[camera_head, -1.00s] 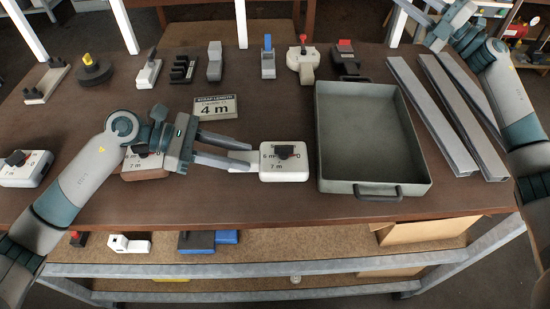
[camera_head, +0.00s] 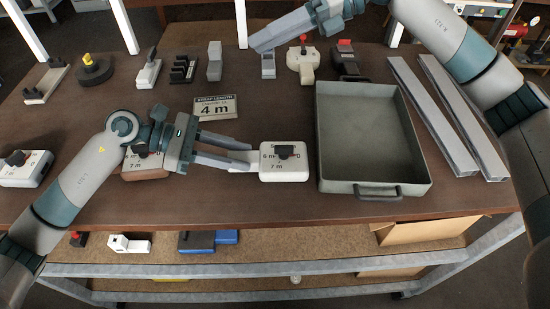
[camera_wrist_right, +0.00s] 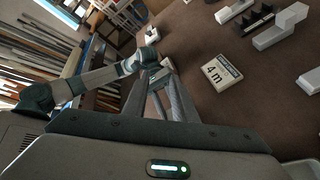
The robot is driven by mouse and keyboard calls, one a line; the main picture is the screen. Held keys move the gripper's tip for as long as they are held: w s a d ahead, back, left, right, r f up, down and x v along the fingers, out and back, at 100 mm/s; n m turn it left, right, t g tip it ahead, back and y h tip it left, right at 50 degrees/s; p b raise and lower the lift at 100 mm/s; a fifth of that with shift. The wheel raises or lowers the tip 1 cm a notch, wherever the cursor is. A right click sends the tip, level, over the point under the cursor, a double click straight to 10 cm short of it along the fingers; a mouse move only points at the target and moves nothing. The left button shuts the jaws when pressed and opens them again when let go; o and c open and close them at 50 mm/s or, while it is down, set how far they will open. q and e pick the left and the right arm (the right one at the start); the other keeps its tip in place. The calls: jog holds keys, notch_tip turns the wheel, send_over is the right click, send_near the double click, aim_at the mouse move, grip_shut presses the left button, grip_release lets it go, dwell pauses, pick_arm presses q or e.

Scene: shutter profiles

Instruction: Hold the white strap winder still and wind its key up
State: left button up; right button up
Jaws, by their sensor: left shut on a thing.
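The white strap winder (camera_head: 285,172) lies on the table just left of the grey tray. Its dark key (camera_head: 285,152) sits on its top, near the printed marks. My left gripper (camera_head: 243,157) is shut on the pale strip at the winder's left side. My right gripper (camera_head: 253,44) hangs over the back of the table, pointing left, apart from the winder. In the right wrist view its two fingers (camera_wrist_right: 160,80) show a gap with nothing clearly held between them. The winder cannot be made out in the right wrist view.
A grey tray (camera_head: 330,170) stands right of the winder, with metal profiles (camera_head: 435,115) beyond it. A "4 m" sign (camera_head: 215,107) lies behind my left gripper. A brown winder (camera_head: 145,172) is partly under my left arm. Another white winder (camera_head: 30,172) lies far left.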

aim_at(284, 146)
jog(key=s+f+n+h, duration=0.2)
jog(key=s+f+h, duration=0.1)
jog(key=h, duration=0.1)
jog(key=s+d+f+n+h, duration=0.1)
jog(key=s+f+n+h, duration=0.2)
jog(key=s, duration=0.1)
jog(key=s+f+n+t+h, duration=0.1)
jog(key=s+f+n+h, duration=0.1)
jog(key=s+f+h, duration=0.1)
jog(key=shift+s+d+h, duration=0.2)
jog(key=shift+h, duration=0.6)
jog(key=shift+d+f+n+t+h, duration=0.25)
jog(key=shift+d+n+t+h, duration=0.15)
jog(key=shift+d+h, duration=0.3)
jog(key=shift+f, duration=4)
jog(key=shift+c, duration=0.6)
grip_shut()
